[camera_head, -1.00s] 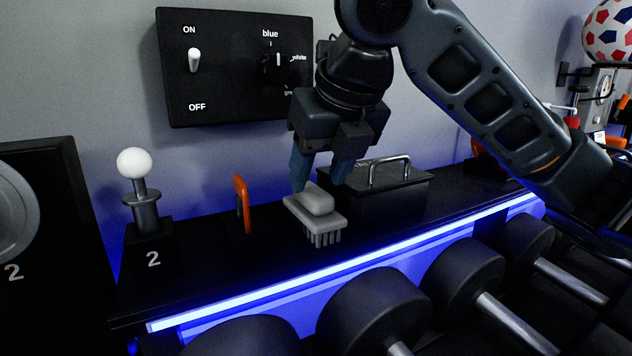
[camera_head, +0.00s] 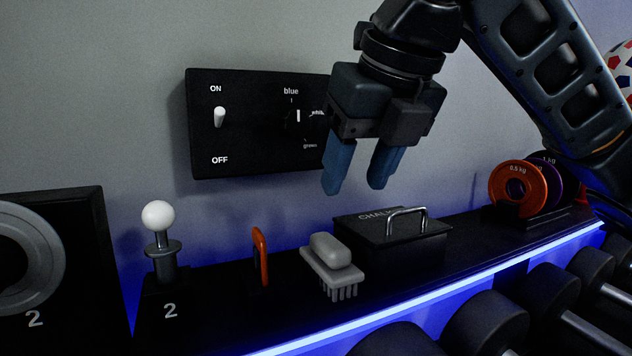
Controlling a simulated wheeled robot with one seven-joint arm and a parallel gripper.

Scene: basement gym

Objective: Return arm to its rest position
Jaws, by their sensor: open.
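My gripper (camera_head: 357,187) hangs in front of the wall, above the shelf, with its two blue fingers apart and nothing between them. A grey brush (camera_head: 331,261) rests on the shelf below it, bristles down, apart from the fingers. A black chalk box (camera_head: 391,238) with a metal handle stands just right of the brush, also below my gripper. My arm reaches in from the upper right.
A black switch box (camera_head: 250,150) on the wall is partly hidden by my gripper. An orange carabiner-like piece (camera_head: 261,257) and a white-balled lever (camera_head: 158,216) stand left on the shelf (camera_head: 470,248). Weight plates (camera_head: 518,188) stand right; dumbbells (camera_head: 487,322) lie in front.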

